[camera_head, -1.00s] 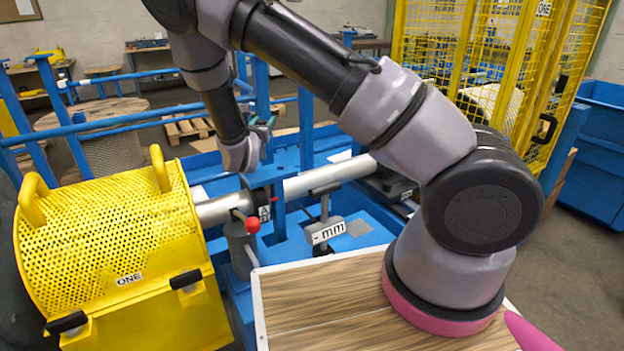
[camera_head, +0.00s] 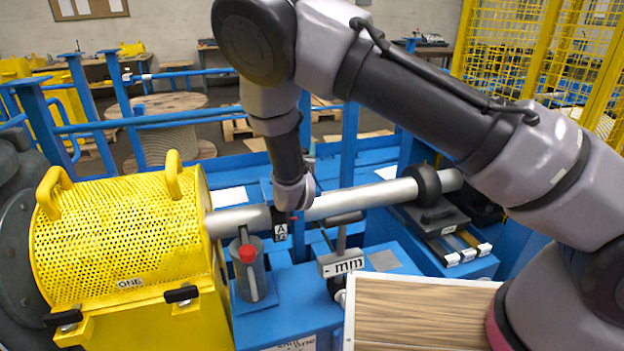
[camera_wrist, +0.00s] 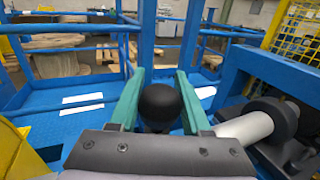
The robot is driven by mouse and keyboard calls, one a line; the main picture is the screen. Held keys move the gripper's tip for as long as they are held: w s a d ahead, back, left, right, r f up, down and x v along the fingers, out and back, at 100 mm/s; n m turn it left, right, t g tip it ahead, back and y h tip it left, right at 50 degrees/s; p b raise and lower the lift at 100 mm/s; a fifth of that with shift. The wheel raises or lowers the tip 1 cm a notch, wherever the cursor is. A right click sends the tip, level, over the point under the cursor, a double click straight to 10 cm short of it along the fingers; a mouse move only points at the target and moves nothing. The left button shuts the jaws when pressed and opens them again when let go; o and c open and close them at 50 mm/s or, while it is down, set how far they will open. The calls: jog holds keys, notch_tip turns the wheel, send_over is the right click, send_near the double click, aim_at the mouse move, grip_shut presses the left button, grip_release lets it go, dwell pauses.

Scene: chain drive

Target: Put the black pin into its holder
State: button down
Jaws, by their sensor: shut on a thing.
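My gripper (camera_wrist: 160,84) has two green fingers, shut on the black pin (camera_wrist: 160,106). Only the pin's round black head shows in the wrist view; the rest of it is hidden. In the head view my wrist hangs in front of the silver shaft (camera_head: 352,198), just above the small "A" label (camera_head: 281,231), and hides the fingers and pin. I cannot tell for sure which part is the pin's holder. The pin appears clear of other things in the wrist view.
A yellow perforated guard (camera_head: 120,235) stands left. A grey cylinder with a red knob (camera_head: 247,254) and the "mm" block (camera_head: 341,263) stand before the shaft. A black collar (camera_head: 426,186) sits on the shaft at right. Blue posts and rails (camera_head: 349,150) rise behind.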

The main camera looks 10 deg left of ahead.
jog(key=shift+f, duration=3.1)
jog(key=shift+f, duration=0.1)
jog(key=shift+c, duration=1.8)
grip_release()
